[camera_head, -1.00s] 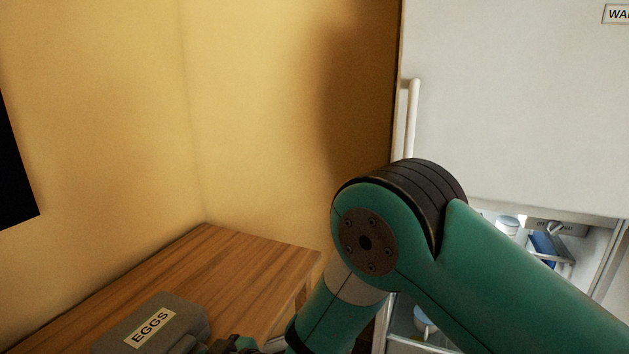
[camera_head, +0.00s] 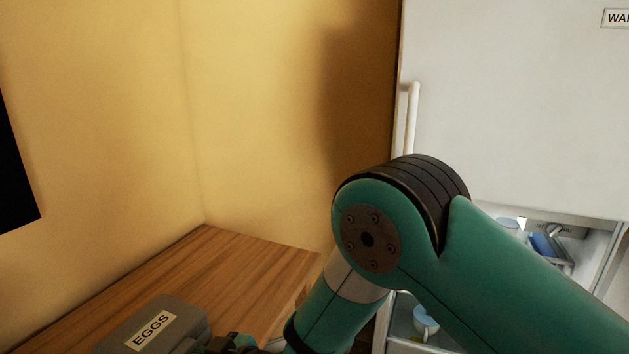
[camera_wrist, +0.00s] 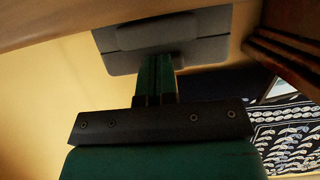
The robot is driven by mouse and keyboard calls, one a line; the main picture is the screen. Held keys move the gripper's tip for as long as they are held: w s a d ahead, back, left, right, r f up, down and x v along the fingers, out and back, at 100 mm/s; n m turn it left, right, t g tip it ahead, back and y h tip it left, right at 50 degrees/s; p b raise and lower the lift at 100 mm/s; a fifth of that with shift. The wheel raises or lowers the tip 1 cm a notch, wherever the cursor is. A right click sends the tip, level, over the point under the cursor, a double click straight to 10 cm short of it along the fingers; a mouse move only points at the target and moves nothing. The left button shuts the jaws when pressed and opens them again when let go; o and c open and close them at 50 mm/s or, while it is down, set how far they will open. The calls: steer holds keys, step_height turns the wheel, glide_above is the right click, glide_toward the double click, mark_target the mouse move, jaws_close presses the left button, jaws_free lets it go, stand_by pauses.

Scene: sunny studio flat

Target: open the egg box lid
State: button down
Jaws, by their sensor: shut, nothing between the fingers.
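The grey egg box (camera_head: 185,311), with a cream label reading EGGS, sits at the near end of the wooden table (camera_head: 235,262). Its lid looks shut in the head view, though the box's lower part is cut off by the picture's bottom edge. My gripper (camera_head: 228,343) is just right of the box, low in that view and partly cut off. In the wrist view the box (camera_wrist: 205,50) is straight ahead of my gripper (camera_wrist: 158,60). Its green fingers are together and empty, with their tips at the box's edge. I cannot tell whether they touch it.
A white cabinet (camera_head: 520,100) with a vertical handle stands at the right. Below its door an open shelf holds a light-blue cup (camera_head: 425,324) and other items. Yellow walls close off the table's back and left. The table behind the box is clear.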

mark_target(177, 343)
steer(key=shift+a+r+p, duration=0.2)
steer(key=shift+r+p, duration=0.7)
steer(key=shift+r, duration=0.75)
steer(key=shift+w, duration=0.1)
steer(key=shift+r, duration=0.1)
steer(key=r+p, duration=0.1)
steer(key=a+r+p, duration=0.1)
steer(key=r, duration=0.1)
steer(key=r+p, duration=0.1)
steer(key=shift+w+a+r, duration=0.25)
steer(key=shift+w+r, duration=0.05)
steer(key=shift+r, duration=0.05)
steer(key=a+r+p, duration=0.1)
steer(key=r, duration=0.1)
steer(key=w+a+r+p, duration=0.1)
steer(key=a+r, duration=0.1)
steer(key=shift+w, duration=0.1)
stand_by(0.6)
stand_by(0.4)
